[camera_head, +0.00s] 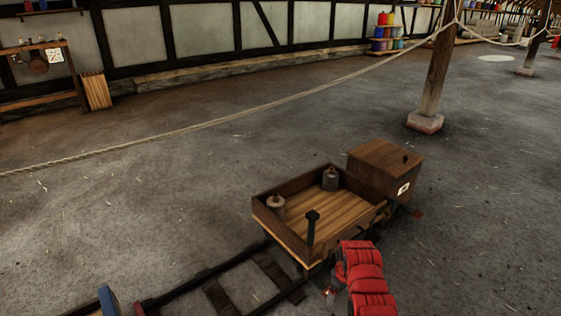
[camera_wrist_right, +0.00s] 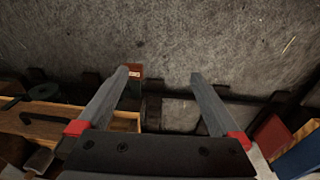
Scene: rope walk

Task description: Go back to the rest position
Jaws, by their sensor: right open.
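My right arm's red segments show at the lower middle of the head view, beside the near side of the wooden cart (camera_head: 278,233). The right gripper shows clearly in the right wrist view (camera_wrist_right: 160,74). Its two grey fingers are spread apart with nothing held between them, above the rails and dark floor. The cart shows at the left edge of that view too. My left gripper is in neither view.
The cart carries two grey weights (camera_head: 330,179), a dark upright lever (camera_head: 312,226) and a brown box (camera_head: 385,168). Rails (camera_head: 215,292) run to the lower left, near a blue block (camera_head: 107,300). A rope (camera_head: 200,127) spans to a post (camera_head: 437,75). The left floor is clear.

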